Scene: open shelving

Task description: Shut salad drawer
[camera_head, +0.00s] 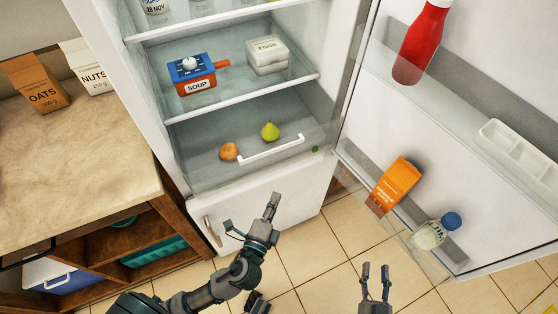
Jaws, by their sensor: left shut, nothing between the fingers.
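The clear salad drawer (210,178) is at the bottom of the open fridge, with a white bar handle (272,150) on its see-through front. A green pear (270,131) and a round orange-brown fruit (229,151) lie inside. The drawer's front looks to be near the fridge's front edge; I cannot tell how far out it is. My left gripper (273,200) is shut and empty, below the handle and in front of the white lower panel, apart from the drawer. My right gripper (375,268) is open and empty, lower right over the floor.
The fridge door (455,130) stands wide open at the right, holding a red bottle (421,42), an orange packet (393,185) and a blue-capped jar (436,231). A counter (75,165) stands left.

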